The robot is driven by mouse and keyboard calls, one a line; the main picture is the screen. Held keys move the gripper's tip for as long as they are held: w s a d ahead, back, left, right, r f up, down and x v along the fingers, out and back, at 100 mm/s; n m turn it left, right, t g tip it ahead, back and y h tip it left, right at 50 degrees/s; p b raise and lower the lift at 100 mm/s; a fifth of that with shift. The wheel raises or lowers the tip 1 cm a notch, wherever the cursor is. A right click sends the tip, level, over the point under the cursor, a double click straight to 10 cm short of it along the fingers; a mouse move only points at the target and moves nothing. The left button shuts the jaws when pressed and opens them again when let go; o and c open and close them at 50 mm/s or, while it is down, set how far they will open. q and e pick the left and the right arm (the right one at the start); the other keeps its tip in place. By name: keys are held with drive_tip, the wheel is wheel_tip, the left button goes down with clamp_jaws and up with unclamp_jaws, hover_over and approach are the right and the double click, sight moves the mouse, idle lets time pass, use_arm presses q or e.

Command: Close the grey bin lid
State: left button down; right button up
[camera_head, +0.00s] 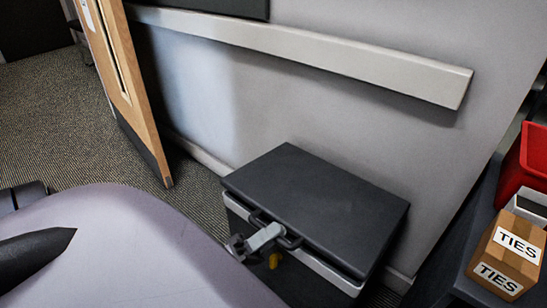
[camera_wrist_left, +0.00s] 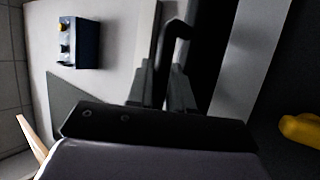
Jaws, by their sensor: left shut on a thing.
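The bin (camera_head: 328,272) stands against the wall in the head view, with a dark grey lid (camera_head: 318,203) on top and a pale band below the lid's front edge. The lid lies across the bin top; I cannot tell whether it is fully seated. A dark handle (camera_head: 290,241) sticks out at the lid's front. My left gripper (camera_head: 270,240) is at this handle and shut on it. In the left wrist view both fingers (camera_wrist_left: 165,82) are around the dark handle bar (camera_wrist_left: 178,28). The right gripper is not in view.
A wooden door (camera_head: 128,80) stands left of the bin. A pale rail (camera_head: 320,48) runs along the wall above. At right, a dark table holds a cardboard TIES box (camera_head: 505,258) and a red bin (camera_head: 535,150). A yellow thing (camera_wrist_left: 300,129) lies beside my gripper.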

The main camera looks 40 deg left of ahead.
use_arm(q)
drive_tip(key=shift+n+g+y, duration=0.3)
drive_tip(key=shift+y, duration=0.1)
drive_tip(key=f, duration=0.3)
drive_tip(key=f+b, duration=0.1)
drive_tip(key=shift+s+f, duration=0.15)
drive_tip(key=shift+s, duration=0.1)
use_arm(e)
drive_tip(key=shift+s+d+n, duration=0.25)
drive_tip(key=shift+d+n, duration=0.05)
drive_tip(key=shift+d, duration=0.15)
use_arm(q)
drive_tip(key=c, duration=1.4)
unclamp_jaws()
wheel_tip(320, 180, up, 12)
drive_tip(key=p, duration=0.7)
drive_tip(key=shift+w, duration=0.1)
wheel_tip(320, 180, up, 9)
drive_tip(key=p, duration=0.4)
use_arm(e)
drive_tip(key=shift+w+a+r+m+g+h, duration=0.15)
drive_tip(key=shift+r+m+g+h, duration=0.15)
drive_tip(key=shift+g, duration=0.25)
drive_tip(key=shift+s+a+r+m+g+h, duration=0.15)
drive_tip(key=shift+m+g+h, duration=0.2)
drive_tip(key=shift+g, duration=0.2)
use_arm(q)
drive_tip(key=shift+h, duration=0.3)
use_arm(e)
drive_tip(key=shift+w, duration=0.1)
